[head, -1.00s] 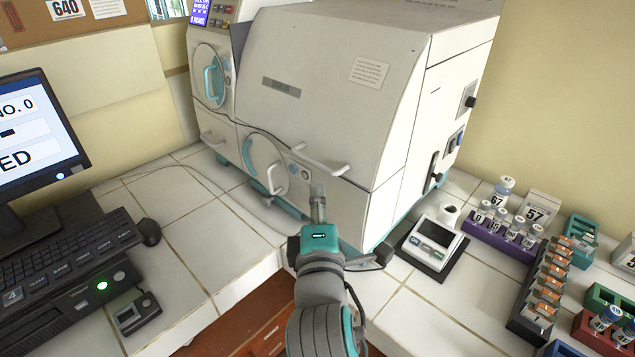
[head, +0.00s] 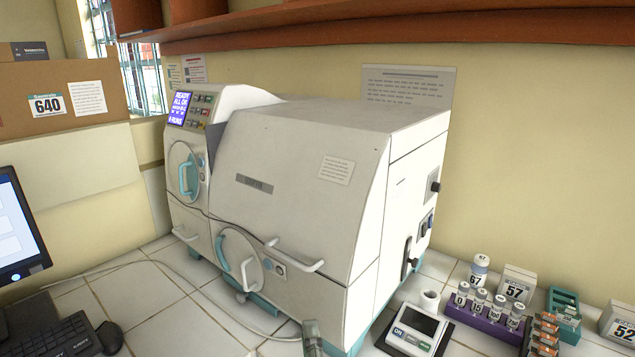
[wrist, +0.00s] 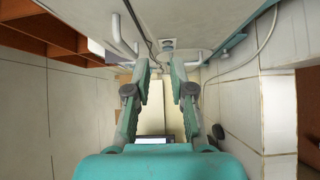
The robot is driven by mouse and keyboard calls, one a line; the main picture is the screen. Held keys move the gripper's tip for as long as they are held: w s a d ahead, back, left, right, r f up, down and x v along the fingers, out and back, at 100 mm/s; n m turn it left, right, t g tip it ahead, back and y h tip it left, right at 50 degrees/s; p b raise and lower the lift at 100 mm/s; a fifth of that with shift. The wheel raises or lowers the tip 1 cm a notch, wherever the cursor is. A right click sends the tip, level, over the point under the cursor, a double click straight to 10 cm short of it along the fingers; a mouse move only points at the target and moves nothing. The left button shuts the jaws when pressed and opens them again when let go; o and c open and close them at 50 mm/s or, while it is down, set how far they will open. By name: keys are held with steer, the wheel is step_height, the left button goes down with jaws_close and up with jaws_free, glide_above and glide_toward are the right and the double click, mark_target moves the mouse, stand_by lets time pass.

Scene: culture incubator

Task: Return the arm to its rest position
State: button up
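My gripper (wrist: 161,66) shows in the wrist view with its two green and grey fingers apart and nothing between them. In the head view only the tip of my gripper (head: 312,338) shows at the bottom edge, in front of the incubator; the rest of my arm is out of frame. The white incubator (head: 290,180) stands on the tiled counter, with its lit screen (head: 180,107) at the upper left. Its upper round door (head: 183,170) and lower round door (head: 238,258) both look shut.
A small device with a display (head: 414,330) sits right of the incubator. A monitor (head: 18,230) and keyboard (head: 60,342) are at left. A wooden shelf (head: 400,30) runs overhead.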

steer(key=s+d+f+m+g, duration=0.1)
steer(key=s+d+f+m, duration=0.3)
steer(key=s+d+f, duration=0.35)
steer(key=s+d+f+m+g, duration=0.1)
steer(key=s+d+f+m, duration=0.3)
steer(key=s+f, duration=0.6)
steer(key=s+d+m+h, duration=0.1)
steer(key=s+d+m, duration=0.1)
steer(key=s, duration=0.5)
steer(key=s+d+f+m, duration=0.1)
steer(key=s+d+m, duration=0.2)
steer(key=s+m, duration=0.2)
steer(key=s+d+f+m+g+h, duration=0.1)
steer(key=s+d+m, duration=0.2)
steer(key=s, duration=0.6)
steer(key=shift+d+m+h, duration=0.2)
steer(key=shift+m+h, duration=0.1)
steer(key=shift+m, duration=0.2)
